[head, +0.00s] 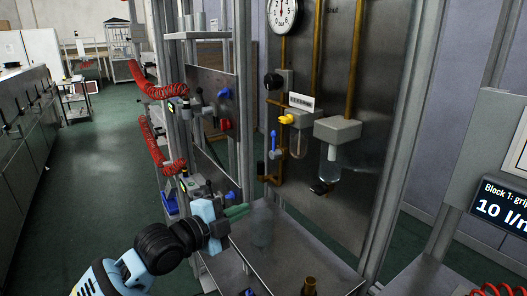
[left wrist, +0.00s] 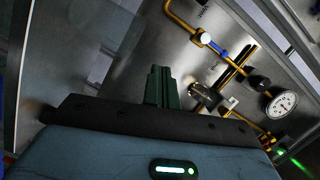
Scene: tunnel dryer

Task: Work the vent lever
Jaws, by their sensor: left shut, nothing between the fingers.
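A small blue lever (head: 273,141) stands upright on the brass pipework of the steel back panel in the head view. A blue lever part (left wrist: 220,49) on the brass pipe also shows in the left wrist view. My right gripper is not in view.
A round gauge (head: 283,14), a yellow knob (head: 286,119) and a filter bowl (head: 330,160) sit on the panel. A red knob (head: 226,124) and red coiled hoses (head: 165,90) are at the left. A brass fitting (head: 309,287) stands at the front. The steel shelf (head: 290,240) has free room.

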